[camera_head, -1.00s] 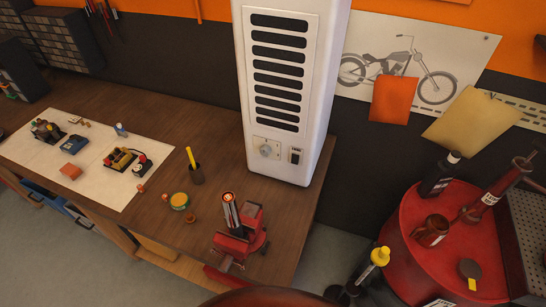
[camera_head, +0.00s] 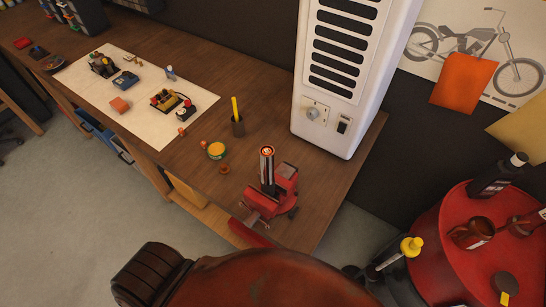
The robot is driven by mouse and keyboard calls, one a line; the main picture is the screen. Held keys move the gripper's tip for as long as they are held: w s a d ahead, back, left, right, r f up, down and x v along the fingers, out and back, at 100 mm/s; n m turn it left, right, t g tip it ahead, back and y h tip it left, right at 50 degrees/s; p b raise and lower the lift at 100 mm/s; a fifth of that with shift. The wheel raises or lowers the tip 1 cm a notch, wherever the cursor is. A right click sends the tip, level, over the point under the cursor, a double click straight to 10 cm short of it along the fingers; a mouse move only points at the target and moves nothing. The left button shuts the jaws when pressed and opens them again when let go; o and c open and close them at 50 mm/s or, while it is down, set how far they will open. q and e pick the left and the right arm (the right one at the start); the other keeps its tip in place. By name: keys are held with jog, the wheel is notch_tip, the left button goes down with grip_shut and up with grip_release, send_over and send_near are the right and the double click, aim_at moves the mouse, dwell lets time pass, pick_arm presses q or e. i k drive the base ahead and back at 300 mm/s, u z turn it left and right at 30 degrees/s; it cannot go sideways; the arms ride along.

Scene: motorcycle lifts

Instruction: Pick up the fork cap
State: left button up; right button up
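A red vise (camera_head: 275,190) stands near the right end of the wooden bench. A dark upright tube (camera_head: 267,170) with an orange-ringed top is held in it. A small copper-coloured round piece (camera_head: 224,169) lies on the bench left of the vise; it may be the fork cap, but it is too small to tell. Neither of my grippers is in view.
A white mat (camera_head: 100,95) with several small parts lies on the bench (camera_head: 335,190). A cup with a yellow stick (camera_head: 237,125) and a tall white cabinet (camera_head: 345,75) stand behind. A red round table (camera_head: 450,220) with bottles is at right. A large brownish-red form (camera_head: 275,280) fills the bottom foreground.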

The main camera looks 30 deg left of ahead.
aim_at(224, 169)
jog(key=u, duration=1.6)
jog(key=k, duration=0.25)
